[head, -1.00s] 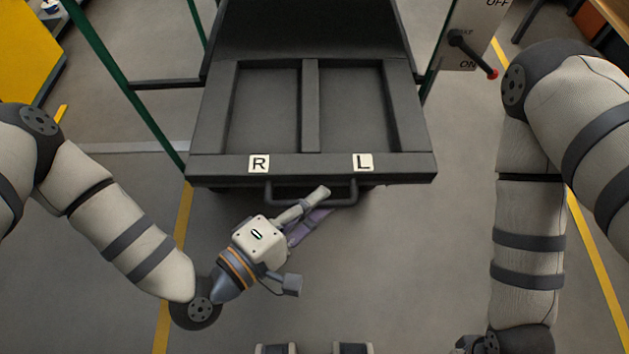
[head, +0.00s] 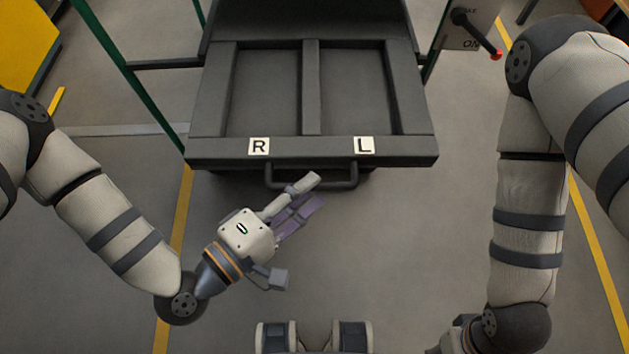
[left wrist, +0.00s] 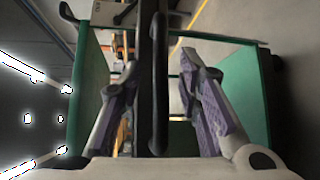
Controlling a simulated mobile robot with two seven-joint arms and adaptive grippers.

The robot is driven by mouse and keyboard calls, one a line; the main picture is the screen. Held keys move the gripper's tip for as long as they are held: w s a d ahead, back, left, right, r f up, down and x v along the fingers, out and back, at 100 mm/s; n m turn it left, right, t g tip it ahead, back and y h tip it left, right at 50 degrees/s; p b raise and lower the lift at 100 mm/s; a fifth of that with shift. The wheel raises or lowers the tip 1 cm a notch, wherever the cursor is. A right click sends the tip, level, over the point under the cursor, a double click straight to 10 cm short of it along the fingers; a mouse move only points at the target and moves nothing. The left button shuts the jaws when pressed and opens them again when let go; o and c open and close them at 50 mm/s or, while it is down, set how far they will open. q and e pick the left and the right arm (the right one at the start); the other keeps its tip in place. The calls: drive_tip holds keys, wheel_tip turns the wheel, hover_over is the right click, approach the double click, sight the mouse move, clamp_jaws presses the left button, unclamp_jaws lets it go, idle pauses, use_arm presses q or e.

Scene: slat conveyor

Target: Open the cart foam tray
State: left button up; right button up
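The dark grey foam tray (head: 312,150) lies on the cart in the head view, with two recessed compartments, the left one labelled R and the right one L. Its front carries a dark bar handle (head: 349,183). My left gripper (head: 310,192) is just in front of the tray, its fingertips overlapping the handle in the picture. In the left wrist view the purple-padded fingers stand apart and the handle (left wrist: 158,80) runs between them; I see no finger touching it. My right arm hangs at the right, and its gripper is out of view.
Green cart posts (head: 140,90) stand beside the tray. A switch panel with a red-tipped lever (head: 480,35) is at the upper right. A yellow object (head: 25,50) is at the upper left. The floor before the cart is clear, with yellow lines.

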use_arm(q)
drive_tip(key=v, duration=0.9)
drive_tip(key=shift+s+a, duration=0.2)
drive_tip(key=shift+s, duration=0.05)
drive_tip(key=s+a+f+m+g+y+p, duration=0.25)
drive_tip(key=s+f+m+g+y, duration=0.25)
drive_tip(key=s+f+m+g, duration=0.4)
drive_tip(key=s+a+f+m+g+y, duration=0.1)
drive_tip(key=s+a+g+y, duration=0.3)
drive_tip(key=a, duration=0.7)
drive_tip(key=s+y, duration=0.2)
drive_tip(key=s, duration=0.1)
drive_tip(key=shift+s+a+f+g+y, duration=0.15)
drive_tip(key=shift+a+g+y, duration=0.2)
drive_tip(key=shift+g+y, duration=0.05)
use_arm(e)
drive_tip(key=shift+t, duration=0.7)
drive_tip(key=w+r, duration=0.3)
drive_tip(key=shift+w+r, duration=0.15)
drive_tip(key=shift+r, duration=0.05)
drive_tip(key=shift+a, duration=0.1)
